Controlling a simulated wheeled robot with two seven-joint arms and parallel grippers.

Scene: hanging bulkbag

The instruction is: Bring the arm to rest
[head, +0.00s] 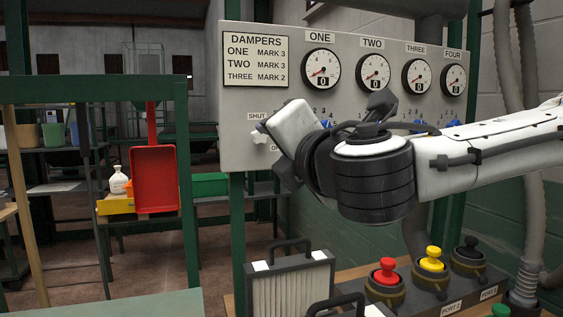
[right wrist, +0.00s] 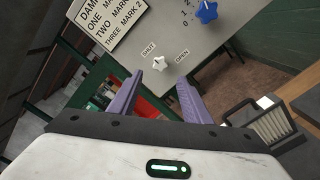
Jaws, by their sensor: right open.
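My right arm comes in from the right in the head view and reaches across the front of the grey damper panel (head: 245,85). My right gripper (right wrist: 162,85) is open and empty in the right wrist view, its two purple fingers apart. A white knob (right wrist: 160,63) between the SHUT and OPEN labels lies just beyond the fingertips; whether they touch it I cannot tell. In the head view the wrist hides most of the gripper, and the knob (head: 259,138) shows at its left. My left gripper is not in view.
Above the arm are several dials, including dial ONE (head: 320,70), each showing 0. A blue star knob (right wrist: 207,12) is on the panel. Below stand a red button (head: 387,270), a yellow button (head: 433,257) and a handled filter (head: 290,285). A red dustpan (head: 154,180) hangs left.

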